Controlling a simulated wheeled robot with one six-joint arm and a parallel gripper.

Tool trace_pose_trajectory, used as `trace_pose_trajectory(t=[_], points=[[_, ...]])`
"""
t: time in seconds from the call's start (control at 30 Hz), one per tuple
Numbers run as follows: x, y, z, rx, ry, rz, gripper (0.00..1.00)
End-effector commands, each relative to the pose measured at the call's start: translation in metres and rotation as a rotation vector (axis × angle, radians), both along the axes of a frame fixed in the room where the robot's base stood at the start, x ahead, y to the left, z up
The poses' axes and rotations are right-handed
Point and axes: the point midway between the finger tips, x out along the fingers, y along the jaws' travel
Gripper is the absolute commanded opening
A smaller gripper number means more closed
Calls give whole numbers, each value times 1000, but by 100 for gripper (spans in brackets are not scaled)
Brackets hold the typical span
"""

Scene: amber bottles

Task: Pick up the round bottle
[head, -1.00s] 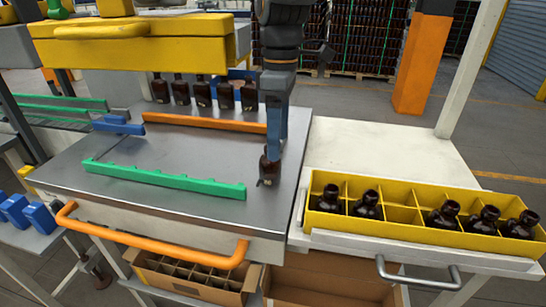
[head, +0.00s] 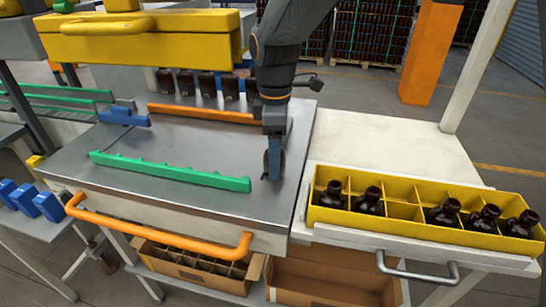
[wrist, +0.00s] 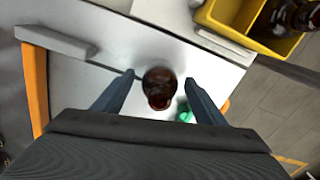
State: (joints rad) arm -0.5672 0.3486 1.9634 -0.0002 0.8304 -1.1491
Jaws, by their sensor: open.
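The brown bottle shows from above in the wrist view (wrist: 158,82), standing on the grey metal table (head: 205,150). My gripper (wrist: 159,79) is open, with one blue finger on each side of the bottle. A gap shows between each finger and the bottle. In the head view my gripper (head: 273,168) is low over the table's right part and hides nearly all of the bottle.
A green rail (head: 170,172) and an orange rail (head: 200,113) lie on the table. Several dark bottles (head: 206,84) stand along the back. The white surface (head: 385,145) is clear.

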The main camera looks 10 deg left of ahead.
Motion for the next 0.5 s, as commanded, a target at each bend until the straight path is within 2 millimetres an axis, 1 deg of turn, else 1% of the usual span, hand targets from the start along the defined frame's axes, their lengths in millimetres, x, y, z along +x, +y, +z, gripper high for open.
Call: trace_pose_trajectory(t=[0.1,0.27,0.3,0.47,0.5], points=[[0,0,-5,0,-1,0,65],[0,0,-5,1,-1,1,65],[0,1,-5,1,-1,1,63],[0,1,-5,0,-1,2,36],[0,1,-5,0,-1,2,29]])
